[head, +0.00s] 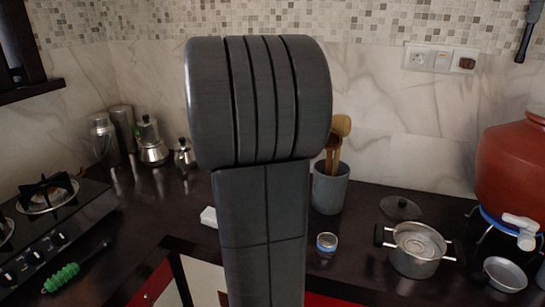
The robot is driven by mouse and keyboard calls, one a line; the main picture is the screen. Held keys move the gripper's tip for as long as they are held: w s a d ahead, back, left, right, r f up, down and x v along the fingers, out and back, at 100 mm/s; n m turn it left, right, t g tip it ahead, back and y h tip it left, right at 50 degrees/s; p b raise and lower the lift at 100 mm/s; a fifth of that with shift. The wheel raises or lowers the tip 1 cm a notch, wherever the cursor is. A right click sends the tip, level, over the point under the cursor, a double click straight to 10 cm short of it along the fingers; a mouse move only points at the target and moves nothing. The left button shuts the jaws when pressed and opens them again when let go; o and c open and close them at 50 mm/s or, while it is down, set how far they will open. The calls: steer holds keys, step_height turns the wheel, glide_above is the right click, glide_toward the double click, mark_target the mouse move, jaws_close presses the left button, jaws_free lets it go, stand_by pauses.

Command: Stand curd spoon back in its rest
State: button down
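My own arm fills the middle of the head view and hides much of the counter and wall behind it. My gripper is not in view. I cannot pick out a curd spoon for certain. Wooden utensils (342,125) stand upright in a grey crock (331,190) just right of my arm; whether the curd spoon is among them I cannot tell. No separate spoon rest can be identified. A small white object (208,217) lies at the left edge of my arm, partly hidden by it.
A steel pot (415,262), a lid (400,208), a small pan (505,274) and a red-brown clay pot (510,165) are right. A stove (48,225) and green-ended tool (61,277) are left.

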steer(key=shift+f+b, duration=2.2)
steer(key=shift+b, duration=0.35)
stand_by(0.4)
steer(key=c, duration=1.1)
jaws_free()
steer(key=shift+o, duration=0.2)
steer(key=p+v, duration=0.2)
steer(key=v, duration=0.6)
stand_by(0.7)
stand_by(0.4)
